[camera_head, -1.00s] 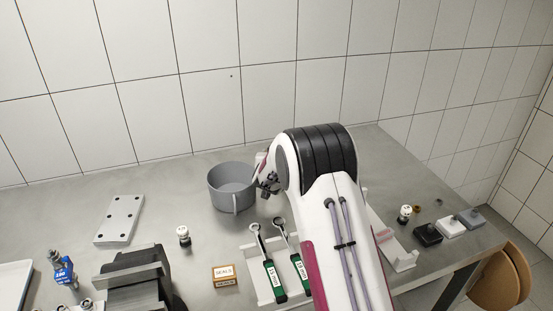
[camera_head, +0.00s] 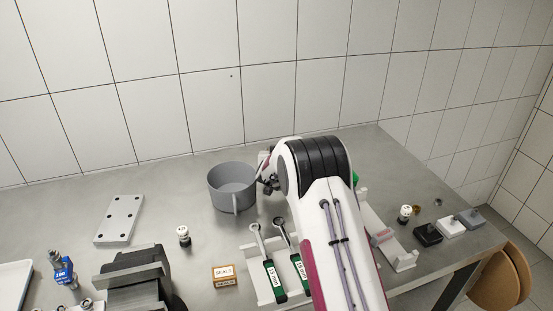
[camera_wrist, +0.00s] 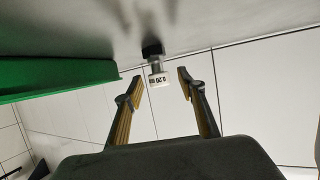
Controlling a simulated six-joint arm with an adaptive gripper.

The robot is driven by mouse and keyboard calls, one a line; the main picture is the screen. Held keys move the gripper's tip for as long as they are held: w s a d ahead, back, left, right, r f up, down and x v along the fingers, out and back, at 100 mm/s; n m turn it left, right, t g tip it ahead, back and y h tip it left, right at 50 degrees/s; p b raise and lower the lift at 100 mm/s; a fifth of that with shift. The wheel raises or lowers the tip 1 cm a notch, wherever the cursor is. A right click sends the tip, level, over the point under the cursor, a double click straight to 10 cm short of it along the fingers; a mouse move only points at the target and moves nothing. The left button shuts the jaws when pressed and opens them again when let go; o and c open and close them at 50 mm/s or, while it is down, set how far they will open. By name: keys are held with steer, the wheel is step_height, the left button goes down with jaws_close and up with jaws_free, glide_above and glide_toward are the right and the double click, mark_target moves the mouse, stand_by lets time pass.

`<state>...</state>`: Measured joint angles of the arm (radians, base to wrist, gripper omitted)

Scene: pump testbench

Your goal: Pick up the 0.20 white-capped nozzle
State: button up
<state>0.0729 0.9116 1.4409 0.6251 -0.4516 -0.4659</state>
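In the wrist view a small nozzle with a white cap (camera_wrist: 158,79) reading "0.20" and a dark base (camera_wrist: 152,49) stands at the grey surface. My gripper (camera_wrist: 161,81) is open, with one finger on each side of the white cap and a visible gap on both sides. Contact cannot be seen. In the head view my arm hides the gripper's fingers and this nozzle. Two similar small white-topped pieces, one left (camera_head: 183,235) and one right (camera_head: 405,213), stand on the table; their labels are too small to read.
A green object (camera_wrist: 55,78) lies left of my gripper in the wrist view.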

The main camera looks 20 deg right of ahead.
steer(key=shift+w+d+f, duration=0.1)
steer(key=shift+w, duration=0.2)
stand_by(0.4)
jaws_close()
